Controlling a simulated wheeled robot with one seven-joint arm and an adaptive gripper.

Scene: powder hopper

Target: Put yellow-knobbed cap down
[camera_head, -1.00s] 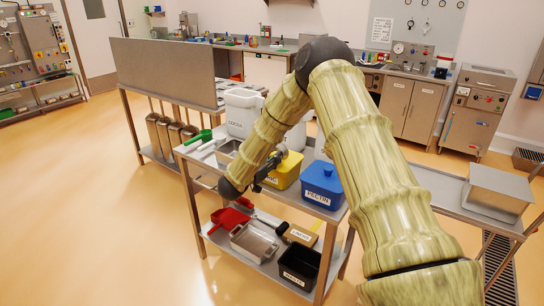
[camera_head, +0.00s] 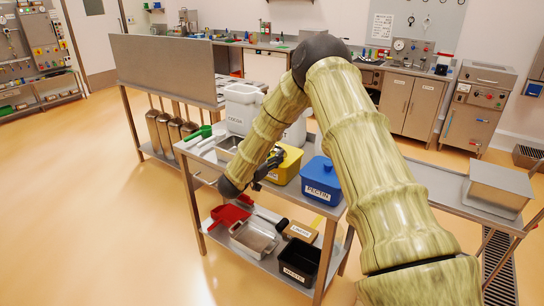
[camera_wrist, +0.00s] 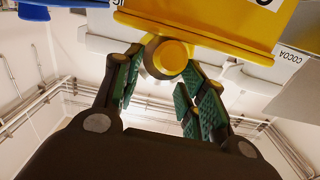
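The yellow-knobbed cap (camera_wrist: 172,57) shows its round yellow knob toward the wrist camera, with a grey disc partly visible behind it. In the head view the cap (camera_head: 290,154) is small, at the top of the yellow tub (camera_head: 284,173). In the head view my gripper (camera_head: 270,168) is beside the yellow tub, partly behind my arm. I cannot tell whether the cap touches the tub.
A blue PECTIN tub (camera_head: 321,184) stands to the right on the steel cart. A white COCOA bin (camera_head: 240,108) and a green-handled scoop (camera_head: 202,133) are to the left. The lower shelf holds a red scoop (camera_head: 229,215), a metal pan (camera_head: 254,238) and a black bin (camera_head: 299,262).

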